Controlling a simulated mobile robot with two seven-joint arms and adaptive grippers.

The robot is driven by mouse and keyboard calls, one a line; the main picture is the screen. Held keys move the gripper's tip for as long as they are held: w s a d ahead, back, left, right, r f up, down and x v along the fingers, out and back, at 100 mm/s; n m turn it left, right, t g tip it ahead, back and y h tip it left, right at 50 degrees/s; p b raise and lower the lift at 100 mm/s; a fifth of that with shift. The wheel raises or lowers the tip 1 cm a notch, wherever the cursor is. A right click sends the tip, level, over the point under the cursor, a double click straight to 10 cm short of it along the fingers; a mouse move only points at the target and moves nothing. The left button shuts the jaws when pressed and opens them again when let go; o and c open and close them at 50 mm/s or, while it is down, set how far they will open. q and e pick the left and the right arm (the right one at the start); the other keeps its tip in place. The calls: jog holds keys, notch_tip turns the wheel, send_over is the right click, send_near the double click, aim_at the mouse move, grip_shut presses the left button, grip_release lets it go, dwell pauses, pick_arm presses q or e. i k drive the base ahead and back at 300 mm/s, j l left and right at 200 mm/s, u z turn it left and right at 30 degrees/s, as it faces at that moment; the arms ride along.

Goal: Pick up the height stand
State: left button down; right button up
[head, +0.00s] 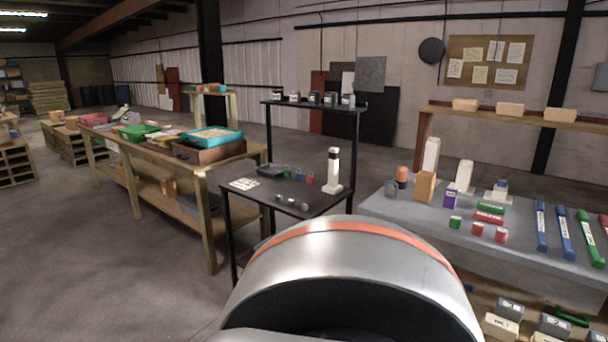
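No label reading "height stand" is legible, so I cannot be sure which item it is. A white upright stand (333,170) with a dark band near its top and a wider foot stands at the right of the small black table (261,206). Neither of my grippers is in view.
The black table also holds a white card sheet (244,184), a dark tray (271,170) and small coloured items; its raised shelf (313,105) carries several small devices. A long wooden bench (160,152) stands left. Floor (100,260) is clear at lower left.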

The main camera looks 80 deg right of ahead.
aim_at(499, 195)
jog(key=z, duration=3.9)
jog(key=i+l, duration=0.05)
